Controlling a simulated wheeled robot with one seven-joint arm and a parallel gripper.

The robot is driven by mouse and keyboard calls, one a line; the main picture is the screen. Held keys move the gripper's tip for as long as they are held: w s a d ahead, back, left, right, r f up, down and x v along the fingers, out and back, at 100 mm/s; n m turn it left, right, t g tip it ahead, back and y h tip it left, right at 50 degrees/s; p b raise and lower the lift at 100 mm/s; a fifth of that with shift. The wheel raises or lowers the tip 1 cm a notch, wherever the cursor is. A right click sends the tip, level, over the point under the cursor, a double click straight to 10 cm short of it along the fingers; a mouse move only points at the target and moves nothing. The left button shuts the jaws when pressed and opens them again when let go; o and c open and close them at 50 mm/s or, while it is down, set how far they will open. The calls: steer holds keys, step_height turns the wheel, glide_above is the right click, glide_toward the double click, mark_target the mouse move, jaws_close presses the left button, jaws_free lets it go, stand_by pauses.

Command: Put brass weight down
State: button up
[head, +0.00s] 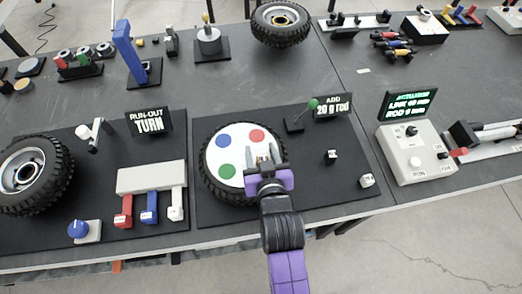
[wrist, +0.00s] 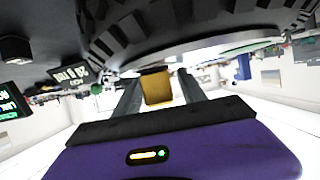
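The brass weight (wrist: 157,88) is a small golden block between the two fingers of my gripper (wrist: 158,90) in the wrist view. In the head view my gripper (head: 264,155) is over the right part of a white disc (head: 238,169) on a black tyre (head: 210,188), close to the red spot (head: 257,136). The disc also has a blue spot (head: 223,141) and a green spot (head: 227,171). A fourth spot, if any, is hidden by the gripper. I cannot tell whether the weight touches the disc.
A sign (head: 333,106) reads "ADD 20 g red", beside a green-knobbed lever (head: 313,104). Small white-topped blocks (head: 367,181) lie on the black board right of the tyre. A white control box (head: 414,152) stands farther right. Red, blue and white levers (head: 149,208) are at left.

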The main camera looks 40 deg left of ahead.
steer(key=shift+r, duration=0.2)
steer(key=shift+s+d, duration=0.2)
steer(key=shift+d, duration=0.05)
steer(key=v, duration=1.1)
steer(key=shift+d+r+b, duration=0.2)
steer(key=shift+b, duration=0.25)
